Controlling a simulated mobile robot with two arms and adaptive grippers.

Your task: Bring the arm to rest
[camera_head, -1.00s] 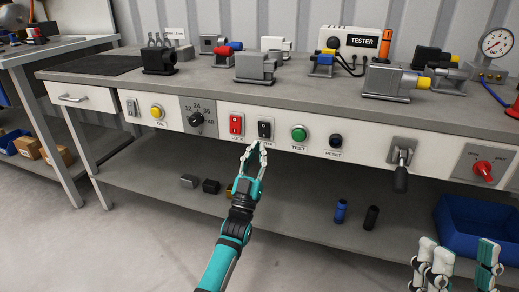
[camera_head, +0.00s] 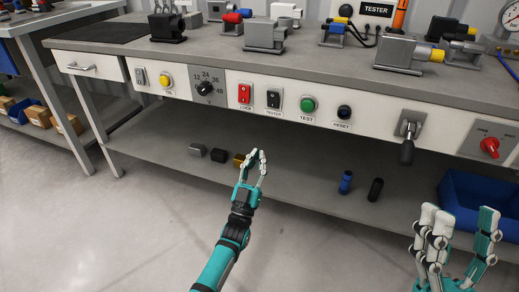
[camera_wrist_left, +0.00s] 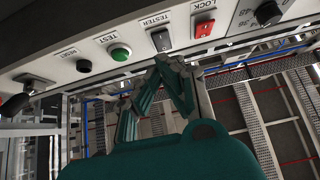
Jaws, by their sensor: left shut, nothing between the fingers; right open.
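My left gripper (camera_head: 256,156) is shut and empty in the head view, below the front panel of the workbench and apart from it. It also shows in the left wrist view (camera_wrist_left: 172,62), below the black TESTER switch (camera_wrist_left: 161,39). In the head view the TESTER switch (camera_head: 273,99) sits on the panel between the red LOCK switch (camera_head: 244,94) and the green TEST button (camera_head: 308,105). My right gripper (camera_head: 456,220) is open and empty at the lower right of the head view, in front of the blue bin.
The workbench (camera_head: 340,78) carries several drive units along its top. A lever (camera_head: 407,150) hangs from the panel at right. The lower shelf holds small blocks, a blue cylinder (camera_head: 345,182), a black cylinder (camera_head: 375,190) and a blue bin (camera_head: 470,195). The floor at lower left is clear.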

